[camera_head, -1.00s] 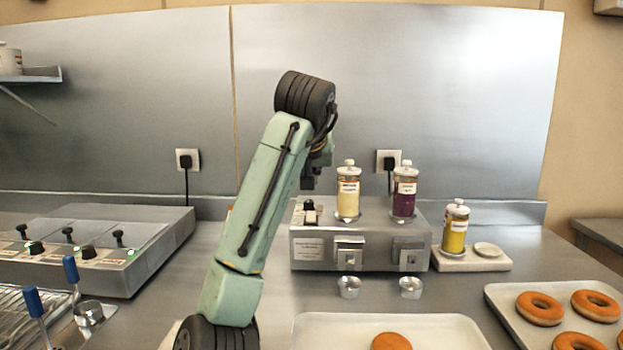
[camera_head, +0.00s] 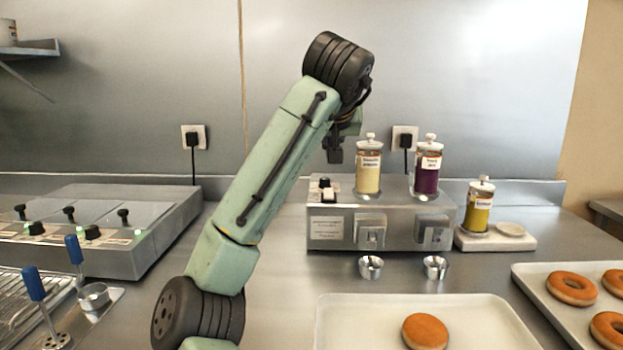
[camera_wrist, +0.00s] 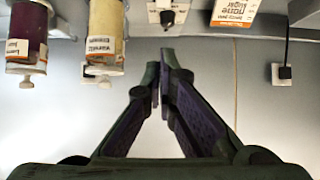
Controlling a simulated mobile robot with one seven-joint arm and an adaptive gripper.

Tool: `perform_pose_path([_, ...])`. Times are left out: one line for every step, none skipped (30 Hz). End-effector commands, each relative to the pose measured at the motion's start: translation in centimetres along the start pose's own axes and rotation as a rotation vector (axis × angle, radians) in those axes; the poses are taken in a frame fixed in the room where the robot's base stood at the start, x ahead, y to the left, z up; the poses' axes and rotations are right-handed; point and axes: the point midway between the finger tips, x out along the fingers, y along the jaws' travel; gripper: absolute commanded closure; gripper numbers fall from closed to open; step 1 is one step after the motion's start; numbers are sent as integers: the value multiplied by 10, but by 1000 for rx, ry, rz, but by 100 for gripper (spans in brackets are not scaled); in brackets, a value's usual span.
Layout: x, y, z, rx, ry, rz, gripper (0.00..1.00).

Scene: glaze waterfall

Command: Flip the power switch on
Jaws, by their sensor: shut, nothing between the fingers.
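The power switch (camera_head: 328,195) appears to be the small white-and-black control on the top left of the grey steel dispenser box (camera_head: 325,243). In the wrist view it shows upside down at the top edge (camera_wrist: 166,6), partly cut off. I cannot tell whether it is on or off. My gripper (camera_head: 334,158) points down above and slightly right of the switch in the head view, apart from it. In the wrist view my gripper's fingertips (camera_wrist: 160,62) are together and empty, in line with the switch.
A cream bottle (camera_head: 368,168) and a purple bottle (camera_head: 428,172) stand on the box, right of the switch. A printed card (camera_wrist: 236,12) shows near the switch in the wrist view. A wall socket with a plug (camera_head: 405,140) is behind. A doughnut tray (camera_head: 365,325) lies in front.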

Motion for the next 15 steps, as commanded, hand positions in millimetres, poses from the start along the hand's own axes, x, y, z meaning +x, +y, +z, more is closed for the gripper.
perform_pose_path([0, 0, 0, 0, 0, 0, 100])
perform_pose_path([0, 0, 0, 0, 0, 0, 100])
perform_pose_path([0, 0, 0, 0, 0, 0, 100])
perform_pose_path([0, 0, 0, 0, 0, 0, 100])
perform_pose_path([0, -1, 0, 0, 0, -1, 100])
perform_pose_path([0, -1, 0, -1, -1, -1, 100])
perform_pose_path([0, -1, 0, -1, -1, -1, 100])
perform_pose_path([1, -1, 0, -1, -1, -1, 100])
perform_pose_path([3, -1, 0, -1, -2, -1, 100])
perform_pose_path([5, -1, -1, -1, -2, -1, 100])
perform_pose_path([8, -2, -1, -2, -3, -2, 100])
perform_pose_path([13, -2, -1, -2, -3, -2, 100])
perform_pose_path([17, -2, -1, -2, -3, -3, 100])
perform_pose_path([22, -2, -1, -2, -4, -3, 100])
perform_pose_path([29, -2, -1, -3, -4, -3, 100])
